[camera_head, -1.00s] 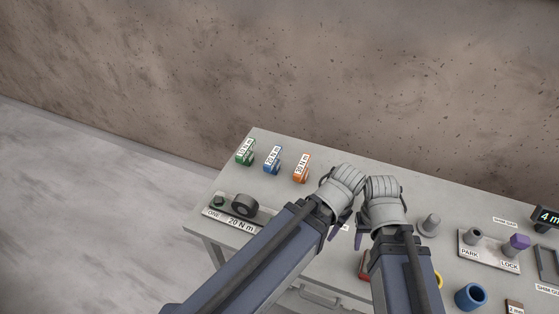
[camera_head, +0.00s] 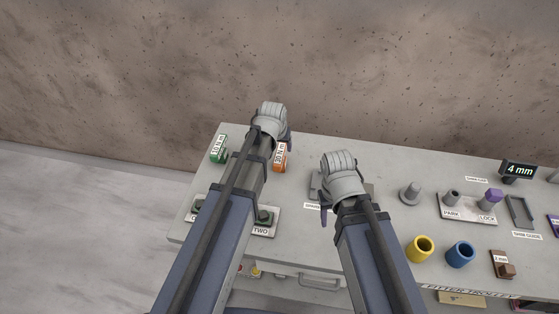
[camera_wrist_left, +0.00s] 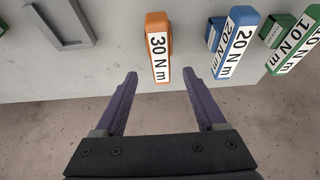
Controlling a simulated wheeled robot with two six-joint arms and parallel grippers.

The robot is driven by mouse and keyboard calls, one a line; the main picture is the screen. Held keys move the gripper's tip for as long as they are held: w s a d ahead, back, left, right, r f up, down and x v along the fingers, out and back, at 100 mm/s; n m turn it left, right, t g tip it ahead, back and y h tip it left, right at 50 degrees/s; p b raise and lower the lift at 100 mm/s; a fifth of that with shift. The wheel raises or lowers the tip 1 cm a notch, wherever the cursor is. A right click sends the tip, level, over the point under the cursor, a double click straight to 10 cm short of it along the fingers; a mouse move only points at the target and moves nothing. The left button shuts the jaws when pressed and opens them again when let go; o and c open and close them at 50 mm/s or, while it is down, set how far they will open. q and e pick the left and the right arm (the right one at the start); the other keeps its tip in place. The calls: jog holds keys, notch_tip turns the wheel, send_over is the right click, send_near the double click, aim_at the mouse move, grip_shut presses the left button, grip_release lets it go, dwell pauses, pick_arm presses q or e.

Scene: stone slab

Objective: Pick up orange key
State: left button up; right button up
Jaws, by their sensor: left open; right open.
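The orange key (camera_head: 280,157), with a white "30 N m" label, lies near the far left of the grey table. It also shows in the left wrist view (camera_wrist_left: 158,45), just beyond my open fingertips and lined up with the gap between them; it appears untouched. My left gripper (camera_wrist_left: 160,82) is open and empty; in the head view its visible finger (camera_head: 289,138) is beside the key's far end, near the table's back edge. My right gripper (camera_head: 325,215) is over the middle of the table, its fingers mostly hidden by its wrist.
A blue "20 N m" key (camera_wrist_left: 235,42) and a green "10 N m" key (camera_wrist_left: 293,40) lie beside the orange one. A grey bracket (camera_wrist_left: 60,25) is on its other side. Sockets, a PARK/LOCK plate (camera_head: 465,208) and a display (camera_head: 518,170) occupy the right side.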

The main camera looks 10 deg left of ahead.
aim_at(280, 153)
pick_arm(q)
jog(key=shift+b+x, duration=3)
jog(key=shift+x, duration=0.5)
pick_arm(e)
jog(key=shift+f, duration=3.35)
pick_arm(q)
jog(key=shift+s, duration=0.15)
pick_arm(e)
jog(key=shift+r, duration=0.1)
pick_arm(q)
grip_shut()
